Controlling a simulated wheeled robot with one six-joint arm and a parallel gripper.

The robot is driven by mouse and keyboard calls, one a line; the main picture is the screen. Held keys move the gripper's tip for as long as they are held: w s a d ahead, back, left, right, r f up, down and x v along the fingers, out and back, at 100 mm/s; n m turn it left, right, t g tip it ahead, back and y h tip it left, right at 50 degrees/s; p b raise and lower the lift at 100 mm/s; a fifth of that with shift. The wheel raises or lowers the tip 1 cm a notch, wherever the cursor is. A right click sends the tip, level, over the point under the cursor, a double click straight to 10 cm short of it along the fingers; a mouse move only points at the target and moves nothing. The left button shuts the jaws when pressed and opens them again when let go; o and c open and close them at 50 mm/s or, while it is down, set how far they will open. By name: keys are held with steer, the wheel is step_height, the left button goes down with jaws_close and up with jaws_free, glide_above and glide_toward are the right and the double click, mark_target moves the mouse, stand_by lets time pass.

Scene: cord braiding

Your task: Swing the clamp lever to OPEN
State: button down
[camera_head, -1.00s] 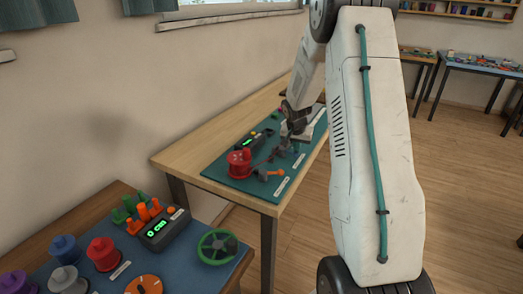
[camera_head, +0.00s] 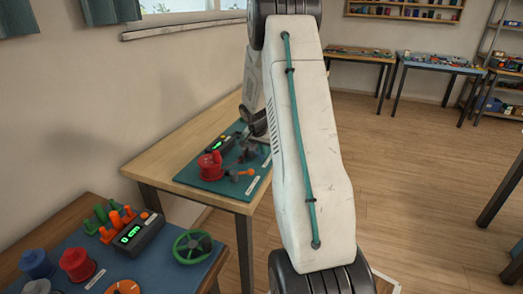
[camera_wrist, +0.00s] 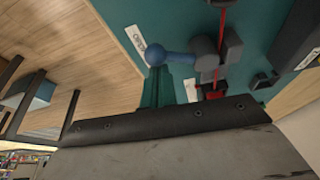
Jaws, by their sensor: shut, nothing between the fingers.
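The clamp (camera_wrist: 232,45) has dark grey blocks on a teal board, with a red cord running through it. Its lever has a grey hub (camera_wrist: 205,52) and a blue ball knob (camera_wrist: 156,55) pointing left in the wrist view, near a white label (camera_wrist: 135,40). The label's text is too blurred to read surely. My gripper (camera_wrist: 165,78) is shut and empty, its teal fingers just below the blue knob in the picture; I cannot tell whether they touch it. In the head view the clamp area (camera_head: 247,150) is small and partly hidden by my arm.
The teal board (camera_head: 200,183) lies on a wooden table and carries a red spool (camera_head: 210,165), a dark box with a green display (camera_head: 219,144) and an orange-handled part (camera_head: 243,172). A nearer table holds spools, a green wheel (camera_head: 192,246) and a counter box (camera_head: 138,236).

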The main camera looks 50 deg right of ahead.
steer(key=d, duration=0.1)
steer(key=d+r, duration=0.1)
steer(key=d, duration=0.2)
steer(key=shift+w+r, duration=0.35)
steer(key=shift+r, duration=0.05)
steer(key=v, duration=0.9)
steer(key=shift+a, duration=0.2)
